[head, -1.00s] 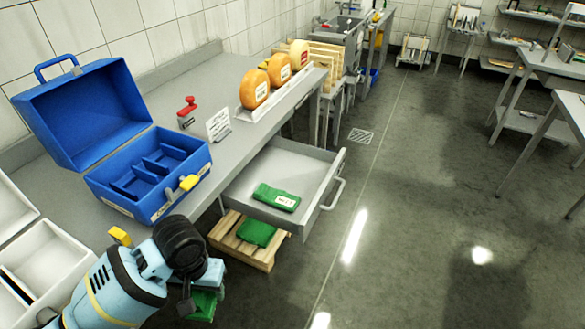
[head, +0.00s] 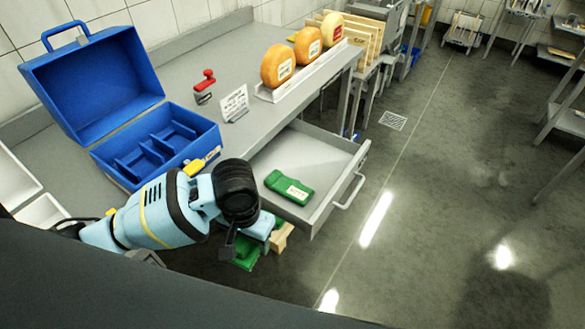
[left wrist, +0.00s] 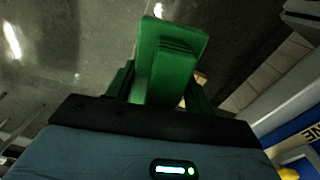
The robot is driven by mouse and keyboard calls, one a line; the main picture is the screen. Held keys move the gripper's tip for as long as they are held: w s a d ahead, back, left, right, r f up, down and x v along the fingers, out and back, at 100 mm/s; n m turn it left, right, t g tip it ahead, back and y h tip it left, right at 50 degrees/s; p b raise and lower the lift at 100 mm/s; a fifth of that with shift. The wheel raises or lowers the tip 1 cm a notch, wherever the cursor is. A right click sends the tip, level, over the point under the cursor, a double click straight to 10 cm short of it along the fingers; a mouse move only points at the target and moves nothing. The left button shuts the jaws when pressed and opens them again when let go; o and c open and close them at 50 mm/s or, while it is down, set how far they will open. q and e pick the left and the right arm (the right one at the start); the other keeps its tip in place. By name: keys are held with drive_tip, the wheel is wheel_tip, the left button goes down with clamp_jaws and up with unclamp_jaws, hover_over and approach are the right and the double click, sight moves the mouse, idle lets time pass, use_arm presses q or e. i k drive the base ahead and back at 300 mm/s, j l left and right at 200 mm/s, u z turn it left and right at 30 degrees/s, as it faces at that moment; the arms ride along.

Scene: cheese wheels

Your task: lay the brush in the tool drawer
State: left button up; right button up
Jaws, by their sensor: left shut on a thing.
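My left gripper (head: 252,238) hangs in front of the open drawer, left of its front corner, pointing down. It is shut on a green brush, which shows between the fingers in the left wrist view (left wrist: 170,50) as a green block with a ridged part. In the head view the arm hides most of the brush, with some green below the gripper. The open grey tool drawer (head: 330,165) sticks out under the worktop. A green item with a white label (head: 288,187) lies inside it. My right gripper is not in view.
A blue toolbox (head: 125,165) stands open on the worktop (head: 215,55), with a yellow latch. A red-handled stamp (head: 204,85), a small sign (head: 235,103) and cheese wheels (head: 278,66) stand farther along. The drawer's right part is clear.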

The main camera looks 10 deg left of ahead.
sight(306, 152)
drive_tip(key=i, duration=1)
